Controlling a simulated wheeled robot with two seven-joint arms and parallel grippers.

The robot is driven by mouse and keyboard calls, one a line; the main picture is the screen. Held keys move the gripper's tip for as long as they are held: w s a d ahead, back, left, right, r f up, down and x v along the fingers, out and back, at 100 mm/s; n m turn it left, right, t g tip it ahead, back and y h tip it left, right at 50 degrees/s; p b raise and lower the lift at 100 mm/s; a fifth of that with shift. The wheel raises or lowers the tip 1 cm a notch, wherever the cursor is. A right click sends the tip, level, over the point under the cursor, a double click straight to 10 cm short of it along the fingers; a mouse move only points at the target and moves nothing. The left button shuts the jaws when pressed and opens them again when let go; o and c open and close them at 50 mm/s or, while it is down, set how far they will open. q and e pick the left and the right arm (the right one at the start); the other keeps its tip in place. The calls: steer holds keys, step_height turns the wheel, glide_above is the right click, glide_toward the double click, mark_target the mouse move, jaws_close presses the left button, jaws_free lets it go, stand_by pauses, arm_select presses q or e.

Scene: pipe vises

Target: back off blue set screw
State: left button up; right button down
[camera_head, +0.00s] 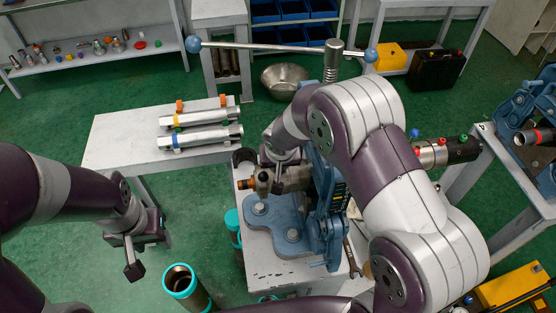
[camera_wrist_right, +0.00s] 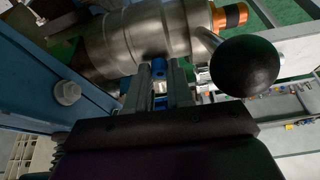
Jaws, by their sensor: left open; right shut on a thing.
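The blue set screw (camera_wrist_right: 158,68) stands on the steel cylinder (camera_wrist_right: 140,38), seen in the right wrist view. My right gripper (camera_wrist_right: 160,76) is shut on it, with one finger on each side. In the head view my right gripper (camera_head: 284,160) is over the cylinder (camera_head: 295,178) at the blue vise (camera_head: 330,215); the screw is hidden there.
A black ball knob (camera_wrist_right: 245,66) is close to the right gripper's fingers. Two steel pieces lie on the left bench (camera_head: 115,140). A long bar with blue ball ends (camera_head: 275,47) crosses above the vise.

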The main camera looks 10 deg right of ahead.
steer(key=shift+n, duration=0.3)
steer(key=c, duration=1)
jaws_free()
steer(key=v, duration=1.2)
steer(key=shift+d+r+b, duration=0.1)
steer(key=shift+r+b, duration=0.25)
steer(key=shift+b, duration=0.05)
